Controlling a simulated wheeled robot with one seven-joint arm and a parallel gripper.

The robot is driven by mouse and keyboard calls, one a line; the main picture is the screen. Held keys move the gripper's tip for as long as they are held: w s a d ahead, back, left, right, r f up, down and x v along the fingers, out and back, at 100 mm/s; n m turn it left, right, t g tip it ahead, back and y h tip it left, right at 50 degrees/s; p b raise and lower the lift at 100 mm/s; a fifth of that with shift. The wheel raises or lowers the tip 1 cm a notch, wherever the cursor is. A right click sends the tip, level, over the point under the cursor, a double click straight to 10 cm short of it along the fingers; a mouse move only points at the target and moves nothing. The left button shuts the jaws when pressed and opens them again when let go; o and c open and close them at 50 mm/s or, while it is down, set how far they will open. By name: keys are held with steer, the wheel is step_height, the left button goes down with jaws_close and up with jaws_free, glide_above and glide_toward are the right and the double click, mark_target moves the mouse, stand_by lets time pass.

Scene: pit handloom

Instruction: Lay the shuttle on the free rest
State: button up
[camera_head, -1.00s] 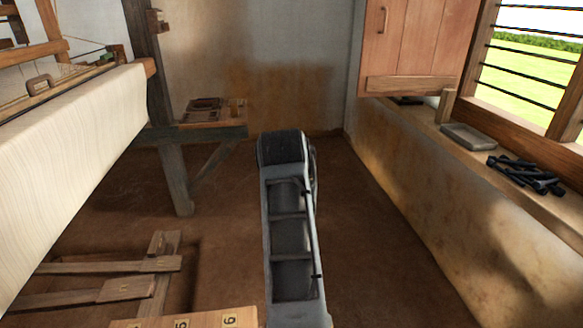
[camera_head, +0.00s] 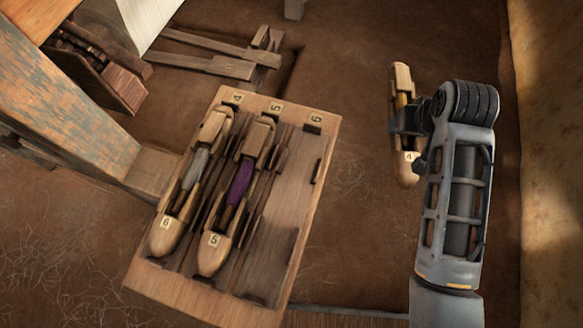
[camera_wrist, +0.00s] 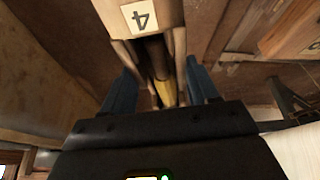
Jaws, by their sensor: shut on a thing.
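A wooden shuttle (camera_head: 403,165) marked 4, with yellow thread, is held by my gripper (camera_head: 403,124) to the right of the rack. The wrist view shows the shuttle (camera_wrist: 150,45) between the two blue fingers (camera_wrist: 165,88), which are shut on its sides. The wooden rack (camera_head: 312,190) has rests labelled 4, 5 and 6. A shuttle marked 6 (camera_head: 166,236) with grey thread lies on rest 4. A shuttle marked 5 (camera_head: 211,254) with purple thread lies on rest 5. Rest 6 (camera_head: 283,205), on the right, is empty.
A weathered wooden beam (camera_head: 65,110) stands left of the rack. Wooden treadles (camera_head: 210,65) lie behind it over a floor pit. Bare earth floor (camera_head: 350,180) separates the rack from the held shuttle. A plastered wall (camera_head: 550,150) is at the far right.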

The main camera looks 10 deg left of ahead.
steer(key=p+v, duration=0.5)
steer(key=p, duration=0.1)
steer(key=p+v, duration=0.1)
steer(key=p, duration=0.1)
steer(key=p+v, duration=0.2)
steer(key=shift+s+f, duration=0.15)
steer(key=shift+s, duration=0.1)
steer(key=shift+s+d, duration=0.1)
